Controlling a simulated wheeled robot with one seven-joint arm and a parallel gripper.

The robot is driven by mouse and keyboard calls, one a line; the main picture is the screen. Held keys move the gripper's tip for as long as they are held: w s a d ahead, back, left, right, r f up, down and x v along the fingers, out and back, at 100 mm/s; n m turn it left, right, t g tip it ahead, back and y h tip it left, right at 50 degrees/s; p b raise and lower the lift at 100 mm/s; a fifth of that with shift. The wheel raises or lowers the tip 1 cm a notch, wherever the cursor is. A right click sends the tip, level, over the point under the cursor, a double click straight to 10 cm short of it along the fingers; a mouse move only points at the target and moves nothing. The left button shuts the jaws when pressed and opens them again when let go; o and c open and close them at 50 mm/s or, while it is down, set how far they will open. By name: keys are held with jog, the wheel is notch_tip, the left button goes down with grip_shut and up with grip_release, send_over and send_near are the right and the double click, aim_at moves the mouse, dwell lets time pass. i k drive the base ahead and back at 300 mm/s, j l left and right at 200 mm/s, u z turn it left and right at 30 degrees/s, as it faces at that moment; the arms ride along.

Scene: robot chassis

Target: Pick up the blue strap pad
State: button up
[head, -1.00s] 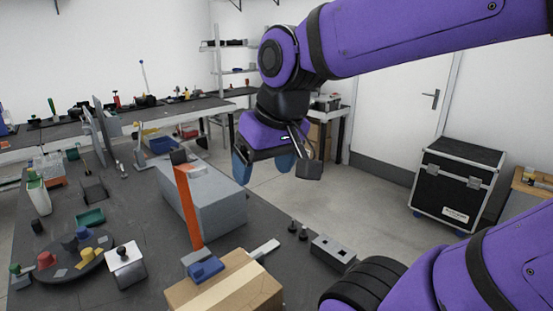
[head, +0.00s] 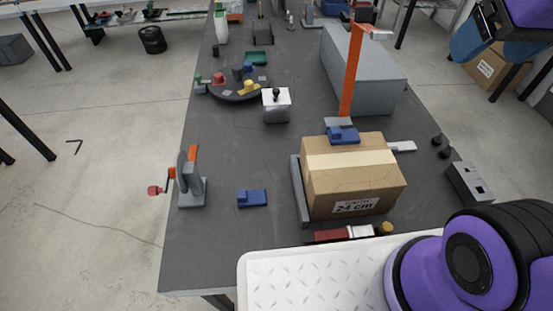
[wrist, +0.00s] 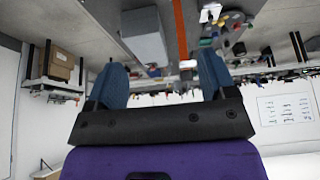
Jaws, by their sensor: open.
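Two small blue pieces show in the head view, and I cannot tell for certain which is the strap pad. One blue block (head: 252,198) lies flat on the dark bench, left of the cardboard box (head: 352,180). The other blue piece (head: 343,135) sits at the back top edge of the box, by a grey part at the foot of an upright orange strip (head: 352,72). My gripper (wrist: 161,80) is open and empty, with its blue fingers apart. It is raised at the upper right of the head view, partly cut off, far from both blue pieces.
A grey plate stands against the box's left side. A clamp-like tool (head: 190,180) stands on the bench's left edge. A long grey block (head: 365,75), a round tray (head: 238,92) and a grey block with a black knob (head: 276,105) stand behind. Bench left of the box is mostly clear.

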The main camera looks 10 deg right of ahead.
aim_at(245, 198)
jog(key=k+j+z, duration=0.15)
jog(key=j, duration=0.3)
jog(key=k+j+z, duration=0.2)
jog(key=j, duration=0.2)
jog(key=j+z, duration=0.15)
jog(key=j, duration=0.25)
